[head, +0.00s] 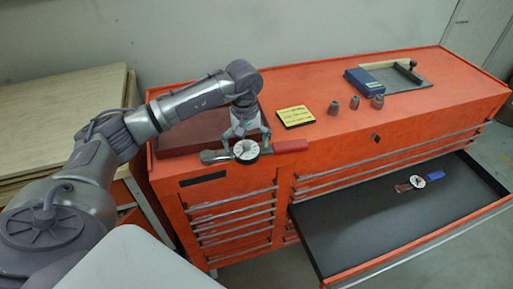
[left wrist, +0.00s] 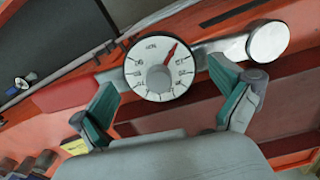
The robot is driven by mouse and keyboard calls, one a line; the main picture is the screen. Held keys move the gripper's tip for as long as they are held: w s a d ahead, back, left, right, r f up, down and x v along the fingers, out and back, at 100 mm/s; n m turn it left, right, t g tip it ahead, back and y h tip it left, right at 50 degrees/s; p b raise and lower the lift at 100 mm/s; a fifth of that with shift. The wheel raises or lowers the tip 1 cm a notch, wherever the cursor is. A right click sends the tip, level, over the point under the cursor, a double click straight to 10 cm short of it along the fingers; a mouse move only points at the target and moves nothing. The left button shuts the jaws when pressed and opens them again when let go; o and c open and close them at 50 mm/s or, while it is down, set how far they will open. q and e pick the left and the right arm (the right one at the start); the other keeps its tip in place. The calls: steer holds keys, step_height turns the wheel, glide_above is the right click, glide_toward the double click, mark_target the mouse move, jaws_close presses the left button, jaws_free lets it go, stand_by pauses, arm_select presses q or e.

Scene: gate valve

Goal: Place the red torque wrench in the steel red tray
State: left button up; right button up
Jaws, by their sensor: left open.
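The red torque wrench (head: 291,146) has a red handle, a round white dial and a grey head. It lies along the front edge of the dark red tray (head: 185,138), its handle reaching right past the tray. I cannot tell whether it rests on the rim or is apart from it. My left gripper (head: 246,137) is at the dial, fingers apart. In the left wrist view, the wrench's red handle (left wrist: 67,92) is on the left and the open left gripper (left wrist: 163,82) has one finger on each side of the dial. The dark red tray (left wrist: 200,117) shows behind. My right gripper is out of view.
An open black drawer (head: 350,225) juts out at lower right, holding a blue-handled dial wrench (head: 435,175).

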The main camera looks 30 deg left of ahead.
arm_select(q)
steer(key=shift+c, duration=0.3)
steer(key=c, duration=0.8)
steer(key=shift+s, duration=0.25)
steer(key=c, duration=0.8)
steer(key=shift+d, duration=0.1)
jaws_close()
steer(key=shift+d+f, duration=0.1)
